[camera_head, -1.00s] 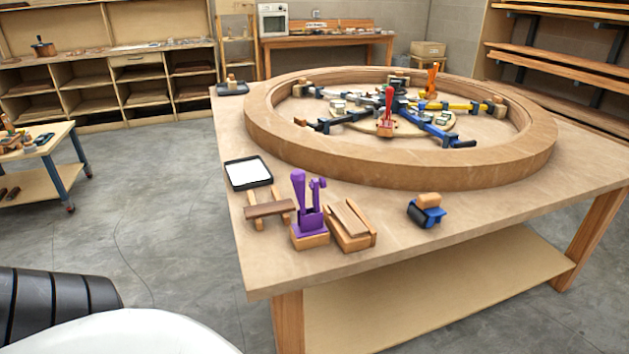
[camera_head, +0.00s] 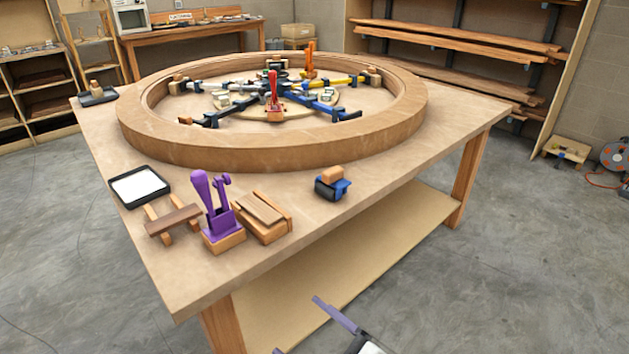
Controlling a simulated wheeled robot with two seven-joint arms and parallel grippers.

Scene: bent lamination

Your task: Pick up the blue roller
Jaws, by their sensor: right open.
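The blue roller (camera_head: 332,185) sits on the near right part of the wooden table, in front of the large wooden ring. It has a black cylinder, a blue frame and a wooden block on top. My right gripper (camera_head: 298,326) shows at the bottom edge of the head view, in front of the table and apart from the roller. Its two fingers are spread and nothing is between them. Part of it is cut off by the frame edge. My left gripper is not in view.
The large wooden ring (camera_head: 270,146) fills the table's middle, with clamps inside it. A purple clamp (camera_head: 217,213), wooden blocks (camera_head: 263,215) and a white-and-black tray (camera_head: 139,186) stand left of the roller. The table top (camera_head: 403,172) right of the roller is clear. A lower shelf (camera_head: 330,272) lies beneath.

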